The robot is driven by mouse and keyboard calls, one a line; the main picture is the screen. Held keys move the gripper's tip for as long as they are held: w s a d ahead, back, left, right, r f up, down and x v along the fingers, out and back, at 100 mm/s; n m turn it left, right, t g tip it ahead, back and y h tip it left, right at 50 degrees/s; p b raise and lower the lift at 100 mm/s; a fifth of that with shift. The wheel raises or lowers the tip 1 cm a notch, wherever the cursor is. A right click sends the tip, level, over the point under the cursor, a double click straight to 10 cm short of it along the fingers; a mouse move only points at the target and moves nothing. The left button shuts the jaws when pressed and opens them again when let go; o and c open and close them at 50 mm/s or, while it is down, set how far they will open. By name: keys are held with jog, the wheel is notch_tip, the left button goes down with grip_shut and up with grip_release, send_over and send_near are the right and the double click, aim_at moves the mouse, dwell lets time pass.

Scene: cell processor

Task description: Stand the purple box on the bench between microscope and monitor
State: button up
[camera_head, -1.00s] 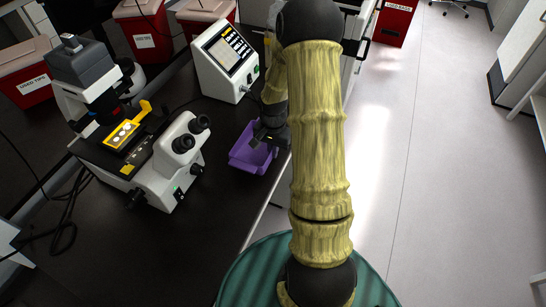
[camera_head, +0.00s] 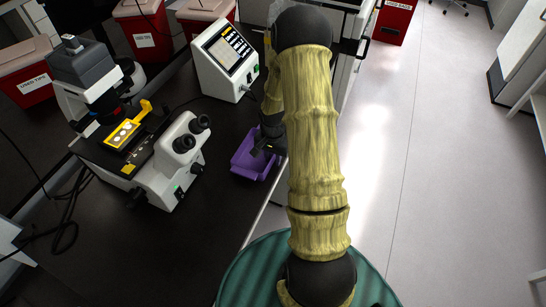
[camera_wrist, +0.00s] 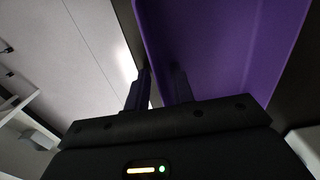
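The purple box (camera_head: 240,163) is an open tray-like box near the bench's right edge, right of the microscope (camera_head: 168,172) and below the monitor (camera_head: 214,78) in the head view. My gripper (camera_head: 264,147) is at its upper right wall. In the wrist view my fingers (camera_wrist: 160,88) stand on either side of a wall of the box (camera_wrist: 215,50), one inside and one outside, close to it; the box moves with them. The fingertips are partly dark, and my arm hides some of the box's right side. Contact under the box cannot be seen.
The dark bench (camera_head: 100,245) is bare below the microscope. Its right edge runs close beside the box. Red bins (camera_head: 135,35) stand behind, and cables (camera_head: 70,205) lie at the left. Bare bench shows between the microscope and the monitor.

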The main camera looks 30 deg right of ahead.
jog(key=shift+r, duration=0.1)
notch_tip(320, 180, up, 12)
jog(key=b, duration=0.2)
dwell(0.5)
jog(key=shift+r, duration=0.1)
dwell(0.3)
jog(key=s+a+r+n+t, duration=0.1)
jog(key=s+a+r+n, duration=0.2)
jog(key=s+a+n, duration=0.2)
jog(key=s+a+r+n+t, duration=0.1)
jog(key=s+a+r+n, duration=0.2)
jog(key=s+a+n, duration=0.2)
jog(key=s+a, duration=0.2)
jog(key=a, duration=0.1)
jog(key=shift+s+a+t, duration=0.2)
jog(key=shift+a+t, duration=0.05)
jog(key=shift+t, duration=0.05)
jog(key=shift+f, duration=0.1)
dwell(0.6)
